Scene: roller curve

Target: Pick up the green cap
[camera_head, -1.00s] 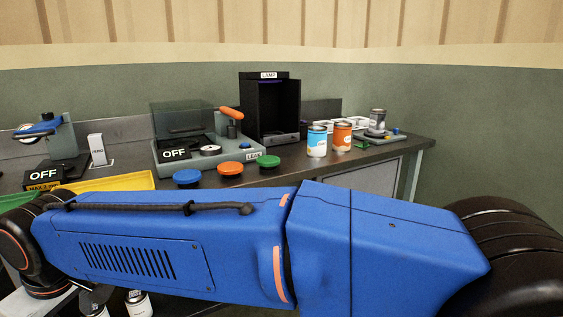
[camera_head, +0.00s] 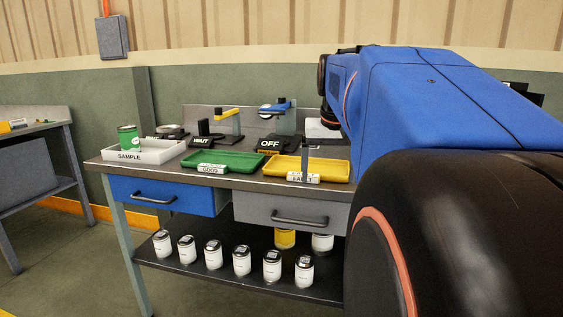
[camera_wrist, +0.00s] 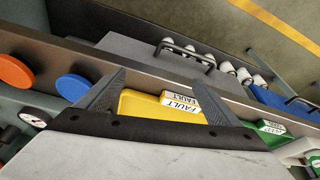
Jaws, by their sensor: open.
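The green cap does not show in either current view. In the wrist view, a blue cap (camera_wrist: 72,87) and an orange cap (camera_wrist: 15,72) lie on the bench to the left of my gripper (camera_wrist: 159,80). My gripper is open and empty, its two fingers spread above the yellow tray (camera_wrist: 140,104) labelled FAULT. In the head view my blue arm covers the right side, and the caps are hidden or out of frame.
In the head view, the bench holds a green tray (camera_head: 240,158), the yellow tray (camera_head: 338,166) and a white SAMPLE tray (camera_head: 172,151) with a green can (camera_head: 128,138). Scales stand behind. Below are a blue drawer (camera_head: 180,198), a grey drawer (camera_head: 262,207) and a shelf with several cans.

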